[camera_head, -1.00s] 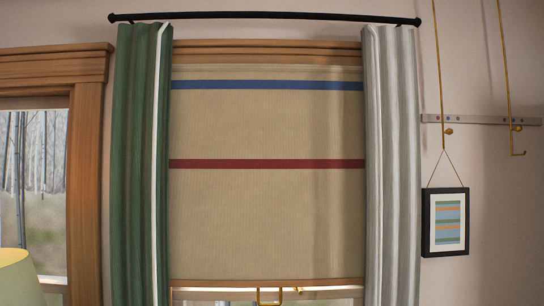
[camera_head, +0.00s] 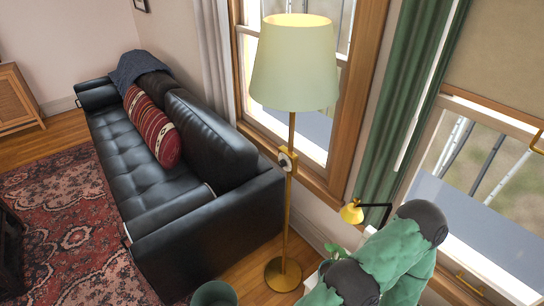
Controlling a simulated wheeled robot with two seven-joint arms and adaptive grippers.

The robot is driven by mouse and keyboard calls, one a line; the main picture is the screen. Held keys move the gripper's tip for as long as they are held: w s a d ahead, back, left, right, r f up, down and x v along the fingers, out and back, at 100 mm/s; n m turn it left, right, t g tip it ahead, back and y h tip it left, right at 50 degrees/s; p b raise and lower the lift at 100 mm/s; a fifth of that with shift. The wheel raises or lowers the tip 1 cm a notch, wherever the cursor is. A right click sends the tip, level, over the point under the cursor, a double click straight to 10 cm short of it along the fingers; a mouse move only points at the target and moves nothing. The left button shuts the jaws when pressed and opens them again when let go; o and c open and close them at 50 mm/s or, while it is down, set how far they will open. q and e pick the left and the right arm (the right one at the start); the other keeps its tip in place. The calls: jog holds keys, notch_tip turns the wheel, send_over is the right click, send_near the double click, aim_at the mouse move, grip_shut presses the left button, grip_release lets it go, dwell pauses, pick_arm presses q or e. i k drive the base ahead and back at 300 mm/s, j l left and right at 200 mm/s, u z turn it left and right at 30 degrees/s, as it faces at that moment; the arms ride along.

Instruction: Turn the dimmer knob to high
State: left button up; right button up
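The dimmer knob (camera_head: 286,161) is a small round dial, pale with a dark centre, on a brass block partway up the pole of a floor lamp. The floor lamp has a pale green shade (camera_head: 294,70), lit inside at the top, a brass pole (camera_head: 289,215) and a round brass base (camera_head: 283,274) on the floor. The knob's setting is too small to read. A green arm with dark joints, which looks like mine, shows at the lower right, to the right of the lamp. Neither gripper is in view.
A black leather sofa (camera_head: 225,202) with a red patterned cushion (camera_head: 152,128) stands left of the lamp. A patterned rug (camera_head: 60,215) lies before it. A window and green curtain (camera_head: 405,110) are behind. A small yellow lamp head (camera_head: 352,212) and a plant (camera_head: 337,251) are near the arm.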

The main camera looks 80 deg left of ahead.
aim_at(282, 163)
jog(key=u, duration=2.45)
